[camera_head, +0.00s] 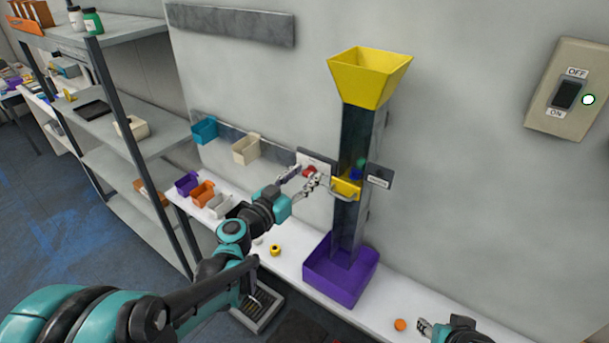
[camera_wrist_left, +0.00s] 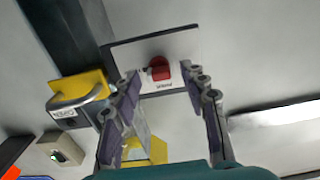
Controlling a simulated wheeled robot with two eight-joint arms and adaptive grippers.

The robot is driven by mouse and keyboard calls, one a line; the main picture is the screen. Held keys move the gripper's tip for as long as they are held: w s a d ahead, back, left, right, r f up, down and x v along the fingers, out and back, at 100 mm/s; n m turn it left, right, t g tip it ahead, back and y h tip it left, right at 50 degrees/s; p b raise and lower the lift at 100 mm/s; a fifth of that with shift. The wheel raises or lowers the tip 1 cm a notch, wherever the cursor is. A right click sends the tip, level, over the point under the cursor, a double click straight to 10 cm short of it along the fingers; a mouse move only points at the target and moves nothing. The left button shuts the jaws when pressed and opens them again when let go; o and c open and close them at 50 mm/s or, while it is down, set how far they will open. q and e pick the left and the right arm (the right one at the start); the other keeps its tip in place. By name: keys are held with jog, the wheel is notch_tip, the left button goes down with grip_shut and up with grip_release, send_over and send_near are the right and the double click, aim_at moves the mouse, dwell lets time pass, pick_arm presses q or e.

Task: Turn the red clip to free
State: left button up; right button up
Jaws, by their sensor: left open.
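The red clip (camera_head: 309,170) sits on a white plate (camera_head: 318,160) on the wall, left of the dark column. In the left wrist view the red clip (camera_wrist_left: 158,68) shows on its white plate (camera_wrist_left: 181,46), with small lettering below it that I cannot read surely. My left gripper (camera_head: 301,181) is open and points at the clip. In the wrist view its fingers (camera_wrist_left: 161,80) stand on either side of the clip, with no clear contact. My right gripper (camera_head: 425,328) shows only in part at the bottom edge; its jaw state is unclear.
A yellow slide with a handle (camera_head: 346,187) crosses the column (camera_head: 351,225) close to my left gripper. A yellow funnel (camera_head: 369,78) tops the column, and a purple bin (camera_head: 337,285) stands below. An orange ball (camera_head: 400,325) lies on the white shelf. Small bins (camera_head: 202,194) stand left.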

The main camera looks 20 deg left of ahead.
pick_arm(q)
jog(key=shift+w, duration=0.1)
grip_shut()
